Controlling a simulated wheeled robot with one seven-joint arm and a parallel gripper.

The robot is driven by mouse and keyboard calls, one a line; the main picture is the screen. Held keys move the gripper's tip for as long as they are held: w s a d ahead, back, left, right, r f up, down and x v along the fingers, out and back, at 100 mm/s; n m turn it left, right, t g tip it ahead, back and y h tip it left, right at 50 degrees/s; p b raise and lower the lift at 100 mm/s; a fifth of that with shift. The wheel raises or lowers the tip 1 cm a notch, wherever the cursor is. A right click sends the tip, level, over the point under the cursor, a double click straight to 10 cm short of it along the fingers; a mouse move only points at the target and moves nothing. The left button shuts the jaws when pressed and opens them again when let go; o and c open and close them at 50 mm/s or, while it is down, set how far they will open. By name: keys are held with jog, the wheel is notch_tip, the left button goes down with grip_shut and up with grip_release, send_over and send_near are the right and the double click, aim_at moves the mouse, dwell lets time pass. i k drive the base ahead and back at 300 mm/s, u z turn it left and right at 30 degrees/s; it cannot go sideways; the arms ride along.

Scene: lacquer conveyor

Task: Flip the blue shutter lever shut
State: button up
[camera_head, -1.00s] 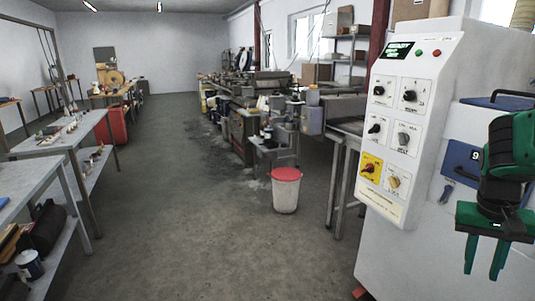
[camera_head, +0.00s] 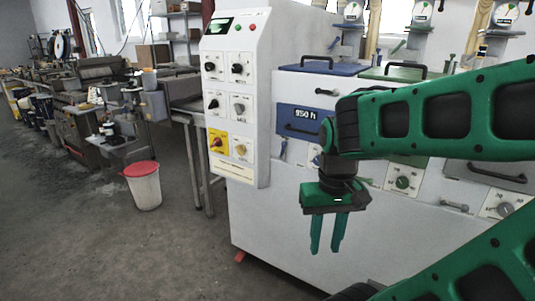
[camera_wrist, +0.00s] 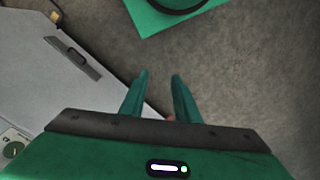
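The white machine's front has a blue panel (camera_head: 298,119) reading "950 h" with a dark handle. A small blue lever (camera_head: 283,150) hangs just below that panel at its left end; its exact position is too small to read. My gripper (camera_head: 327,238) points down in front of the machine, lower and to the right of the blue lever and apart from it. Its two green fingers are spread with nothing between them. In the wrist view my gripper (camera_wrist: 159,78) is also open and empty above the floor, and the lever does not show clearly.
A control panel (camera_head: 233,95) with knobs stands left of the blue panel. Green-marked fittings, including a knob (camera_head: 403,182), lie to the right, partly behind my arm. A white bin with a red lid (camera_head: 143,186) stands on the floor at left. The floor between is clear.

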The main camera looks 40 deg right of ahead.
aim_at(283, 155)
jog(key=k, duration=1.3)
jog(key=u, duration=0.25)
jog(key=i, duration=1.8)
jog(key=z, duration=0.35)
